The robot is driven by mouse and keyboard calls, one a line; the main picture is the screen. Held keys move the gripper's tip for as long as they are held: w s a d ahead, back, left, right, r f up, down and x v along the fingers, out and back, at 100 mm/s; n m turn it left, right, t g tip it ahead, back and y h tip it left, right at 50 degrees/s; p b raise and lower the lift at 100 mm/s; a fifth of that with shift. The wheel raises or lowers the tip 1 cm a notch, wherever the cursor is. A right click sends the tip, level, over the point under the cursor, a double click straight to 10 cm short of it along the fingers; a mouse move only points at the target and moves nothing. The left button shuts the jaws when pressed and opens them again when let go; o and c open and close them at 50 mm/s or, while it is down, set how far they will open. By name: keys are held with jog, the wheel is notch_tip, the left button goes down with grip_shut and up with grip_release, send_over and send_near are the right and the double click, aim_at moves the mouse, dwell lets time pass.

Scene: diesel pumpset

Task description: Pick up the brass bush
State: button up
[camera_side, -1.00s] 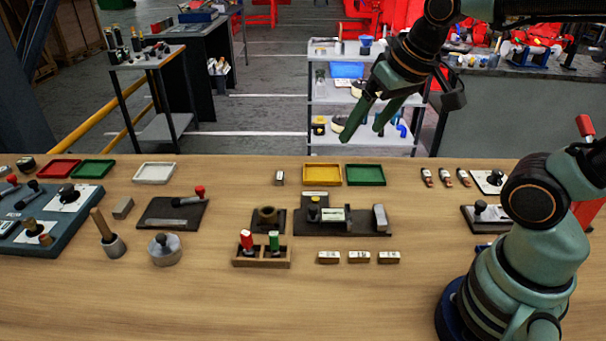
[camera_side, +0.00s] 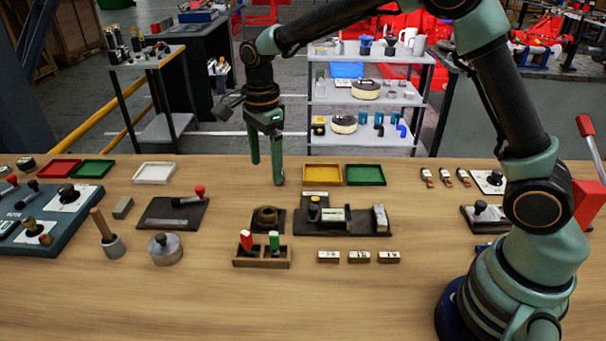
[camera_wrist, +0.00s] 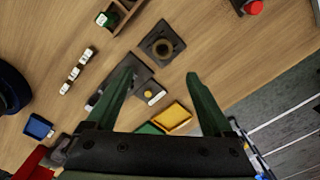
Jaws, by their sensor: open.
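The brass bush (camera_side: 267,215) is a short, dull brass ring on a small dark square plate (camera_side: 258,229) near the middle of the bench. In the wrist view the bush (camera_wrist: 162,47) shows from above as a round ring with a dark centre, ahead of and between the fingertips. My gripper (camera_side: 267,172) is open and empty, pointing down. In the side view it hangs above and apparently behind the bush, apart from it. Its two green fingers also show in the wrist view (camera_wrist: 161,75).
A wooden holder (camera_side: 262,264) with red and green handled pieces stands in front of the bush. A dark fixture (camera_side: 345,228) stands close on its right. Yellow (camera_side: 322,174) and green (camera_side: 365,175) trays lie behind. Small labelled blocks (camera_side: 358,257) lie front right.

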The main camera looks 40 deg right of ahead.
send_over(267, 206)
jog(key=s, duration=0.2)
notch_tip(267, 206, down, 7)
jog(key=shift+w+a+f, duration=0.15)
jog(key=shift+f, duration=0.8)
jog(key=shift+w+a+f, duration=0.1)
jog(key=shift+f, duration=0.8)
jog(key=shift+w+a+f, duration=0.15)
jog(key=shift+f, duration=0.8)
grip_shut()
